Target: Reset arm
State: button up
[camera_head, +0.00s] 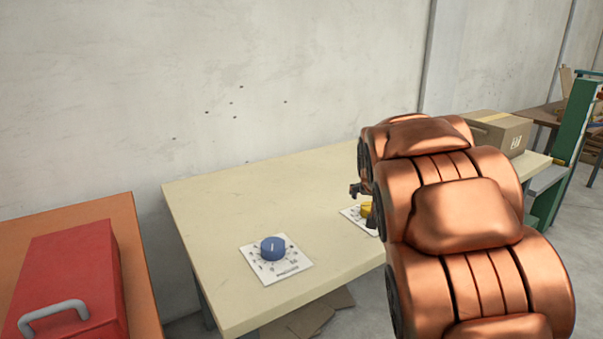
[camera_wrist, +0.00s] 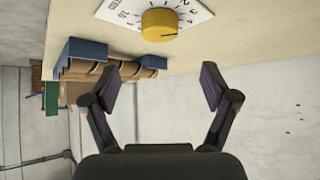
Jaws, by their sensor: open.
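My gripper (camera_wrist: 164,90) is open and empty in the wrist view, its two dark fingers spread wide. A yellow knob (camera_wrist: 159,24) on a white dial plate shows beyond the fingertips, apart from them. In the head view my copper-coloured arm reaches over the table (camera_head: 205,215) and hides most of my gripper; only a small dark part shows at the arm's left edge. The yellow knob (camera_head: 366,210) is partly hidden behind the arm. A blue knob (camera_head: 272,248) on a white dial plate (camera_head: 290,266) sits on the table to the left, clear of the arm.
A red toolbox (camera_head: 75,275) with a grey handle stands on an orange-brown surface (camera_head: 128,225) at the left. A cardboard box (camera_head: 497,132) stands at the table's far right. A grey wall is behind the table. The table's left part is free around the blue knob.

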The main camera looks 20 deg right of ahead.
jog(key=s+a+f+n+g+y, duration=0.15)
jog(key=s+a+f, duration=0.25)
jog(key=s+a, duration=0.4)
jog(key=s+a+f+n+g+y, duration=0.1)
jog(key=s+a+f+g+y, duration=0.15)
jog(key=s+a+f, duration=0.5)
jog(key=s+a+f+n+g, duration=0.1)
jog(key=s+a+n+g, duration=0.2)
jog(key=s, duration=0.9)
jog(key=s+a+f+n+g, duration=0.1)
jog(key=s+a+g, duration=0.3)
jog(key=s, duration=0.9)
notch_tip(320, 180, up, 26)
jog(key=a+t+p, duration=0.1)
jog(key=p, duration=2.3)
jog(key=shift+t+y+p, duration=0.3)
jog(key=shift+y+p, duration=0.05)
jog(key=shift+y, duration=0.05)
jog(key=shift+s+r, duration=0.1)
